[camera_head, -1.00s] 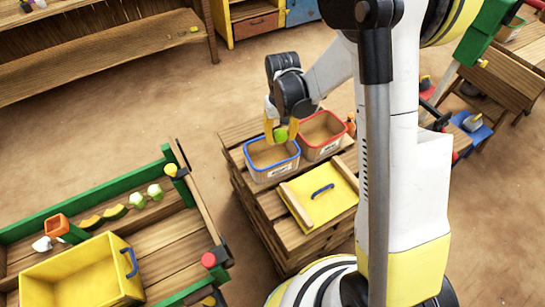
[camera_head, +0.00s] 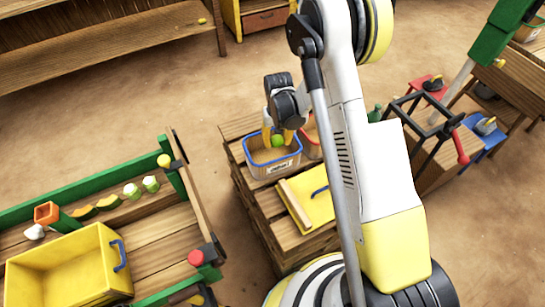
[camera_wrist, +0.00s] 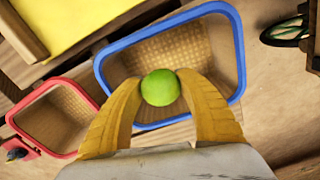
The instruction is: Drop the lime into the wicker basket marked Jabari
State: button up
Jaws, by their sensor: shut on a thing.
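The lime (camera_wrist: 160,88) is green and round, held between the two yellow fingers of my gripper (camera_wrist: 162,92) in the wrist view. In the head view the lime (camera_head: 278,141) shows at the tips of my gripper (camera_head: 278,133). It is over the blue-rimmed wicker basket (camera_head: 272,171), whose inside looks empty in the wrist view (camera_wrist: 240,60). That basket has a white label on its front, too small to read. A red-rimmed basket (camera_wrist: 72,152) stands beside it, also empty where seen, and is partly hidden by my arm in the head view (camera_head: 313,150).
Both baskets stand on a slatted wooden crate (camera_head: 248,200) with a yellow lid (camera_head: 310,200) in front. A green-framed stall (camera_head: 70,199) holding a yellow bin (camera_head: 70,265) is at left. A wooden bench (camera_head: 130,45) is at the back. Bare floor lies between.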

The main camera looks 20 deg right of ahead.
jog(key=shift+f, duration=0.35)
jog(key=o, duration=1.2)
jog(key=shift+o, duration=0.2)
jog(key=shift+r, duration=0.15)
notch_tip(320, 180, up, 12)
jog(key=shift+f, duration=0.1)
